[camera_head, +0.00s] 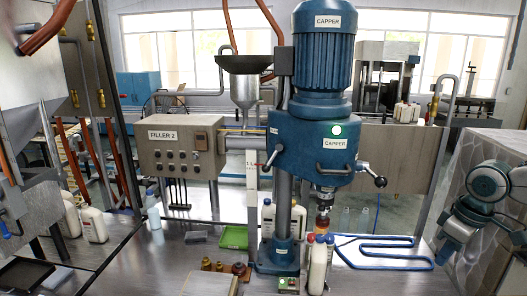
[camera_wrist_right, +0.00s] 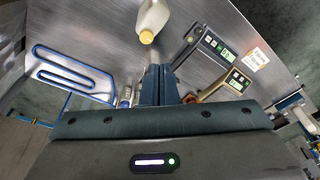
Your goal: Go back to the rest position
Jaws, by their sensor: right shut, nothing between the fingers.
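My right arm comes in at the right edge of the head view, and its gripper (camera_head: 447,250) hangs low there, right of the blue looped rail and apart from the capper. In the right wrist view the dark fingers of this gripper (camera_wrist_right: 160,72) are together with nothing between them.
The blue capper (camera_head: 320,140) stands in the middle, with a white bottle (camera_head: 317,268) at its base. The blue looped rail (camera_head: 385,264) lies on the metal bench. Filler 2 (camera_head: 180,150) is at left.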

